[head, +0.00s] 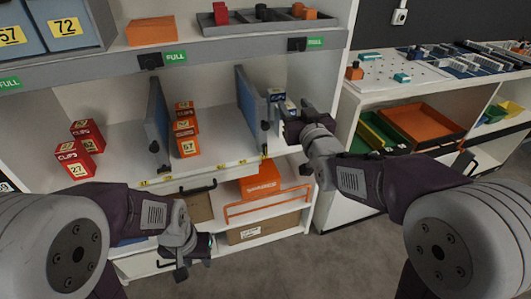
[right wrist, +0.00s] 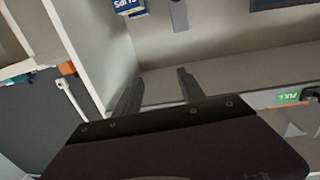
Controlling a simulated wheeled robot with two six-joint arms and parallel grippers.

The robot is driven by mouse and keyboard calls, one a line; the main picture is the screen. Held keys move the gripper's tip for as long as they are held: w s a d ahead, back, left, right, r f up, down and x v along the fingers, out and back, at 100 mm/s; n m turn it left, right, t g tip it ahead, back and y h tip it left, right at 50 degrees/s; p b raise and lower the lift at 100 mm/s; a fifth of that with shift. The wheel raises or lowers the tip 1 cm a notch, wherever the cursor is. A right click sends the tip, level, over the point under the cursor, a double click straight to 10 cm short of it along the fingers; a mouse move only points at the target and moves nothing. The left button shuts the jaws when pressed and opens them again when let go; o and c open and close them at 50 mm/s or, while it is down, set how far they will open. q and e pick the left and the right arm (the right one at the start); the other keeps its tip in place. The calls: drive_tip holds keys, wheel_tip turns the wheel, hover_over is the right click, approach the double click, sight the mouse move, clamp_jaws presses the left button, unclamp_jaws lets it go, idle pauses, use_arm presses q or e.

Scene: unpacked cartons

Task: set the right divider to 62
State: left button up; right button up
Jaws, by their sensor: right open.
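The right divider (head: 247,105) is an upright blue-grey panel on the white shelf. The left divider (head: 157,122) stands further left. My right gripper (head: 288,118) is open and empty, to the right of the right divider at the shelf front, apart from it. It partly hides blue boxes (head: 277,95) behind it. In the right wrist view its two fingers (right wrist: 158,92) are spread with nothing between them, and a blue box (right wrist: 128,6) shows at the top. My left gripper (head: 190,258) hangs low before the lower shelves; its jaws are unclear. The number 62 is not readable on the shelf edge.
Red boxes (head: 88,135) stand left of the left divider, and orange-red boxes (head: 186,128) stand between the dividers. An orange bin (head: 260,183) sits below. A grey tray (head: 240,22) lies on the upper shelf. A side unit with green and orange trays (head: 422,122) is at right.

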drive_tip(key=n+y+b, duration=0.1)
drive_tip(key=y+b, duration=0.1)
drive_tip(key=b, duration=0.7)
approach(266, 127)
drive_tip(key=w, duration=0.2)
use_arm(q)
wheel_tip(266, 127, down, 13)
drive_tip(key=shift+w+r, duration=0.2)
drive_tip(key=shift+w, duration=0.1)
use_arm(e)
drive_tip(key=shift+s+a+r, duration=0.1)
drive_tip(key=shift+a+r, duration=0.1)
drive_tip(key=shift+a, duration=0.15)
drive_tip(key=x, duration=0.2)
drive_tip(key=b+x, duration=0.1)
drive_tip(key=x, duration=0.5)
drive_tip(key=shift+f, duration=0.25)
drive_tip(key=shift+w+a+r+b, duration=0.1)
drive_tip(key=shift+w+b, duration=0.2)
drive_tip(key=shift+w, duration=0.25)
use_arm(q)
drive_tip(key=shift+f, duration=0.95)
use_arm(e)
clamp_jaws()
